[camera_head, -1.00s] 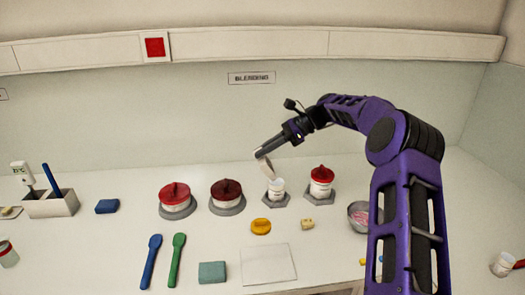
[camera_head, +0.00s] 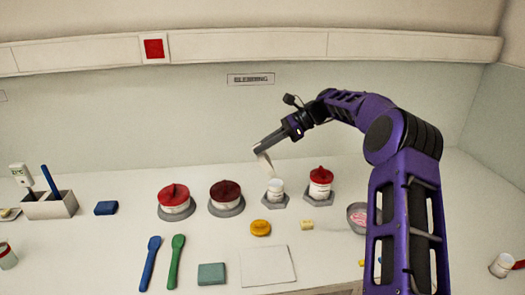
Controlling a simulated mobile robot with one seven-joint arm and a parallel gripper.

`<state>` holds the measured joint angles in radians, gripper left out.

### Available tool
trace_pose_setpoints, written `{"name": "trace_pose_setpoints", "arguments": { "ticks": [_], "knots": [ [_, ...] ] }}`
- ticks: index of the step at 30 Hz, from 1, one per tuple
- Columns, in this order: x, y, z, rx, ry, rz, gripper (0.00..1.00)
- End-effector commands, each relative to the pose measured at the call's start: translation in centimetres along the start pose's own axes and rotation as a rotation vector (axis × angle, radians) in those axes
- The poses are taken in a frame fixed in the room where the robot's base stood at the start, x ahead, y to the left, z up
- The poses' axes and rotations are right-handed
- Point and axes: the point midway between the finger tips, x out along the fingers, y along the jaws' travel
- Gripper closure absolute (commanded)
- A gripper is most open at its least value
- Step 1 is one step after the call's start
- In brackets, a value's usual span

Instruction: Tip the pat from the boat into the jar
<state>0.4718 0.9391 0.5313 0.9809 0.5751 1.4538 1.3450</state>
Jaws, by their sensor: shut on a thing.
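My gripper (camera_head: 258,151) is shut on the pale boat (camera_head: 266,162), which is a thin, steeply tilted shape below the fingertips. The boat hangs just above and slightly left of the mouth of an open white jar (camera_head: 275,191). The jar stands upright in a grey six-sided base. A gap shows between the boat and the jar rim. I cannot make out the pat in the boat or in the jar.
Red-lidded jars (camera_head: 320,183) and (camera_head: 174,199) and a dark red-lidded pot (camera_head: 227,197) flank the open jar. A yellow lid (camera_head: 260,228), a small pale yellow piece (camera_head: 307,225) and a white square (camera_head: 267,265) lie in front. A bowl (camera_head: 357,216) stands right, near my arm.

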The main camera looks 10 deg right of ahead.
Motion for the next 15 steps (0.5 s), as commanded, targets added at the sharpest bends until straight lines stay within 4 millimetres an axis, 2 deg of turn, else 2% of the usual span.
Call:
{"name": "trace_pose_setpoints", "arguments": {
  "ticks": [4, 15],
  "knots": [
    [-0.5, 0.0, 0.9, 0.0, 0.001, -0.001, 1.0],
    [-0.6, 0.0, 1.4, -0.004, 0.04, 0.001, 1.0]
  ]
}}
